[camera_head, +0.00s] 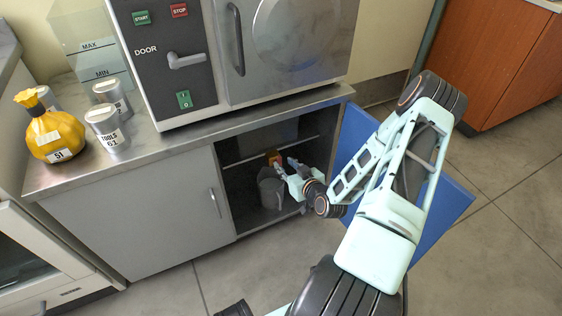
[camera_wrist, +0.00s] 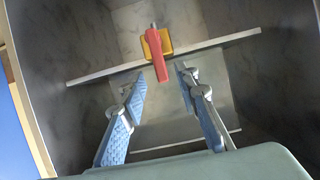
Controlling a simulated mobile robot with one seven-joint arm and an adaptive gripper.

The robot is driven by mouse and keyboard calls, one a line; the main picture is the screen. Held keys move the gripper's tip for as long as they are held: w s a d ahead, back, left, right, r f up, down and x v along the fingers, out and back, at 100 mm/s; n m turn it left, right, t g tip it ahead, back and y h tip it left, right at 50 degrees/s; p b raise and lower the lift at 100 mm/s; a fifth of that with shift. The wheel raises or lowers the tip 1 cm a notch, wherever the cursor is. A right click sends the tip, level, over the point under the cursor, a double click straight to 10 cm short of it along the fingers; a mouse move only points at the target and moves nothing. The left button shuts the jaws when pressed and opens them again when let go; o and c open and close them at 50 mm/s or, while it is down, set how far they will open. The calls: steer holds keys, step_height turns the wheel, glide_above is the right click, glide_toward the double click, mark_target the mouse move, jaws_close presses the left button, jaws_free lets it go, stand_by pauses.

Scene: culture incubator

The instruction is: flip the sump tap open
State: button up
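The sump tap has a red lever (camera_wrist: 155,58) on a yellow body (camera_wrist: 166,42). It sits on the back wall inside the open cabinet under the incubator. In the wrist view the lever hangs down, slightly tilted, over a thin pale bar. In the head view the tap (camera_head: 272,157) shows as a small orange patch just past my fingers. My gripper (camera_wrist: 161,82) is open and empty, with its two blue-padded fingers apart. It also shows in the head view (camera_head: 285,168), reaching into the cabinet. The lever lies ahead of the gap between the fingertips, apparently apart from them.
A grey container (camera_head: 268,190) stands in the cabinet below my gripper. A blue cabinet door (camera_head: 443,202) is open on the right; the grey left door (camera_head: 150,210) is shut.

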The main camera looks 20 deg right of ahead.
steer(key=v, duration=0.7)
steer(key=shift+w, duration=0.1)
